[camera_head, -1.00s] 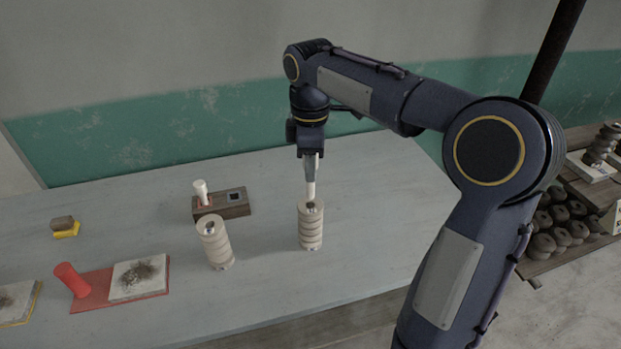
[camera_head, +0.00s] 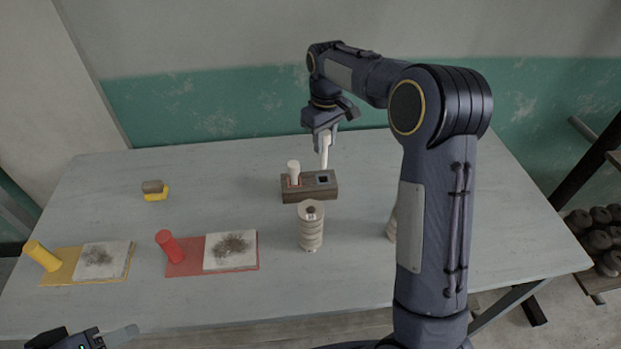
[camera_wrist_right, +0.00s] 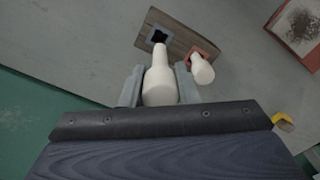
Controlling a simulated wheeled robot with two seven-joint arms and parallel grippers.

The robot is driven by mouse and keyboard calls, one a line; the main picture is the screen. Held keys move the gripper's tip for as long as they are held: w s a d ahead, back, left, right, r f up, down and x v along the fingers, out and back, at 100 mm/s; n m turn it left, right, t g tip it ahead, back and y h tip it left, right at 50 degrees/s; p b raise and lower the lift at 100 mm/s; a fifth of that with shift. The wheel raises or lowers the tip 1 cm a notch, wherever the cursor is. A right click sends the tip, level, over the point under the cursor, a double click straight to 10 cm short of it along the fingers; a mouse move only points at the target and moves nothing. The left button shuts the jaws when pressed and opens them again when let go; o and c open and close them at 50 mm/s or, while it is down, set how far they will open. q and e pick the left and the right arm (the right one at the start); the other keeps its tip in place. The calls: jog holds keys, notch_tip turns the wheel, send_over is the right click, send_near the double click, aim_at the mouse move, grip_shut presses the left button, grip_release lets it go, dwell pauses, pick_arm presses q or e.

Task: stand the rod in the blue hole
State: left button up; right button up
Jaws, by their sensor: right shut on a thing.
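The wooden block (camera_head: 291,197) sits on the table with a blue-rimmed square hole (camera_head: 323,180), empty, at its right end. A second white rod (camera_head: 293,172) stands in its red-rimmed hole. My right gripper (camera_head: 324,146) is shut on a white rod (camera_head: 325,155), held almost upright over the block's right end. In the right wrist view the held rod (camera_wrist_right: 160,84) points toward the blue-rimmed hole (camera_wrist_right: 158,36), its tip apparently just short of it. My left gripper (camera_head: 120,335) shows only partly at the bottom left; its opening cannot be judged.
A cream ribbed stack (camera_head: 311,230) stands in front of the block; another (camera_head: 391,228) is half hidden by my right arm. A red board (camera_head: 188,262), a yellow board (camera_head: 62,265) and a small yellow-based brush (camera_head: 155,193) lie left. The table between is clear.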

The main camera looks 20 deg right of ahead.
aim_at(324, 168)
notch_tip(324, 168, down, 9)
jog(key=shift+s+d+f, duration=0.1)
jog(key=shift+f, duration=0.05)
dwell(0.4)
jog(key=shift+f, duration=0.15)
jog(key=o, duration=1)
